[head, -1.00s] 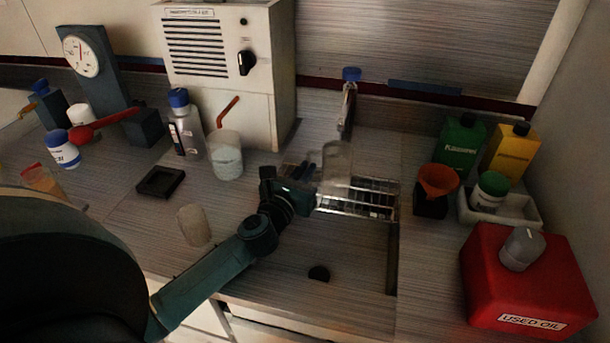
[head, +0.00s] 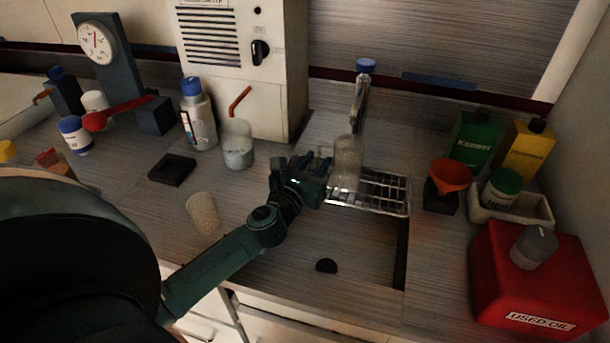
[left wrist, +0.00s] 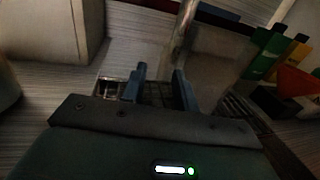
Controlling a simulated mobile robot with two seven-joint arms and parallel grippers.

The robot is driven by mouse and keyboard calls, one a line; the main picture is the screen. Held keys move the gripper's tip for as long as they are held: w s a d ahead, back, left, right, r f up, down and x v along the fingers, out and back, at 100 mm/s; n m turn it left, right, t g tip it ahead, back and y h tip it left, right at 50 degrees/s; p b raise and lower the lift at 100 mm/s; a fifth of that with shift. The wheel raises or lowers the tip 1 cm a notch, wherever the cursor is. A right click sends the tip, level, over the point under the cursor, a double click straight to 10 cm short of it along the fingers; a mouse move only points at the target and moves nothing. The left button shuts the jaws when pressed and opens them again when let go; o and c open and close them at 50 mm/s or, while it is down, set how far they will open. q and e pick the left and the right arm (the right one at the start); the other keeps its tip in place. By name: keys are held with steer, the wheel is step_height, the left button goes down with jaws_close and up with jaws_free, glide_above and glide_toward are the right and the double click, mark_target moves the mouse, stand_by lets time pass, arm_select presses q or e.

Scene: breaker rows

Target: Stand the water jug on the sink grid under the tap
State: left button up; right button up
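The clear water jug (head: 347,160) stands upright at the left part of the wire sink grid (head: 385,190), just below the blue-topped tap (head: 360,95). My left gripper (head: 312,163) is just left of the jug. In the left wrist view its two blue fingers (left wrist: 159,88) are apart, with the grid (left wrist: 155,95) showing between them and nothing held. The see-through jug (left wrist: 215,70) shows blurred beyond and to the right of the fingers. Whether a finger touches the jug I cannot tell. My right gripper is not in view.
A frosted cup (head: 203,213) and a beaker with a red stick (head: 238,150) stand left of my arm. To the right are an orange funnel (head: 451,176), a white tray (head: 510,214) and a red used-oil can (head: 540,275).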

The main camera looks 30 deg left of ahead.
arm_select(q)
steer(key=s+b, duration=0.1)
steer(key=s, duration=1)
steer(key=shift+s+d, duration=0.35)
steer(key=shift+s, duration=0.05)
steer(key=shift+f, duration=0.1)
